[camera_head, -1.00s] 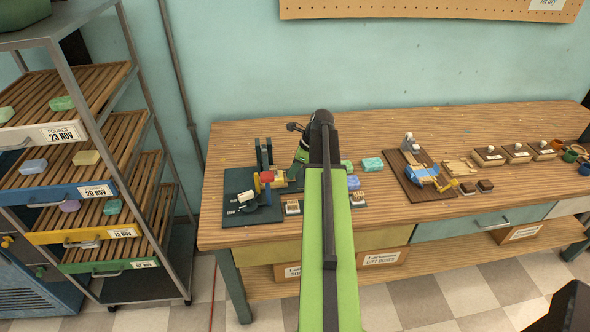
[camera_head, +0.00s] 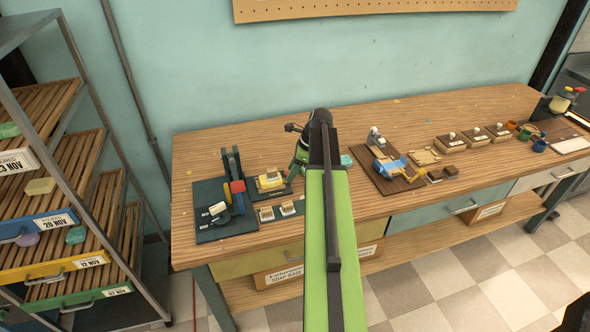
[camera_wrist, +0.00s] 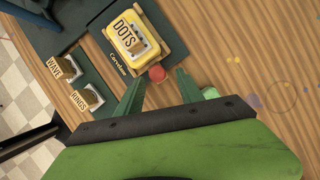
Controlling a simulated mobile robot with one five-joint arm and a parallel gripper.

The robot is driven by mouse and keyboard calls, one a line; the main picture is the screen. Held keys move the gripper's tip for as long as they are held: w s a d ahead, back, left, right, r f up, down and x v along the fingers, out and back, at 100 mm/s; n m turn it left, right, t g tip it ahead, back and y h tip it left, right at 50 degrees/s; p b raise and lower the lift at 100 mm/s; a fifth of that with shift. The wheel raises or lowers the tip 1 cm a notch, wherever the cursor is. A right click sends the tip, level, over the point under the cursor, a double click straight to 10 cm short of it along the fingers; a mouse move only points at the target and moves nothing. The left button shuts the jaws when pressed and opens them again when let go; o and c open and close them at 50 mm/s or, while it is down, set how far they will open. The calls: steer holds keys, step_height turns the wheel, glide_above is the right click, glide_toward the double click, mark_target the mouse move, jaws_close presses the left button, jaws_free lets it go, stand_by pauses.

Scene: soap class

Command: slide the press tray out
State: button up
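The tray (camera_head: 268,188) lies right of the uprights, carrying a yellow plate (camera_head: 270,180). In the wrist view the plate reads DOTS (camera_wrist: 132,38) and the tray has a round red knob (camera_wrist: 157,73) on its near edge. My gripper (camera_wrist: 158,78) is open, one finger each side of the knob, with visible gaps; touching cannot be told.
Two small stamp plates, WAVE (camera_wrist: 63,68) and RINGS (camera_wrist: 87,98), lie beside the tray. A green soap (camera_wrist: 210,92) is near my right finger. A brown board (camera_head: 393,176) with blue and white items lies farther right. A soap rack (camera_head: 70,190) stands left.

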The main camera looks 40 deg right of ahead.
steer(key=shift+w+a, duration=0.1)
steer(key=shift+a, duration=0.1)
steer(key=shift+r, duration=0.1)
steer(key=shift+d+r+p, duration=0.1)
steer(key=shift+r+p, duration=0.25)
steer(key=shift+p, duration=0.05)
steer(key=p+v, duration=1.5)
steer(key=v, duration=0.1)
steer(key=shift+s+d+r, duration=0.2)
steer(key=shift+s+r, duration=0.05)
steer(key=shift+f, duration=0.1)
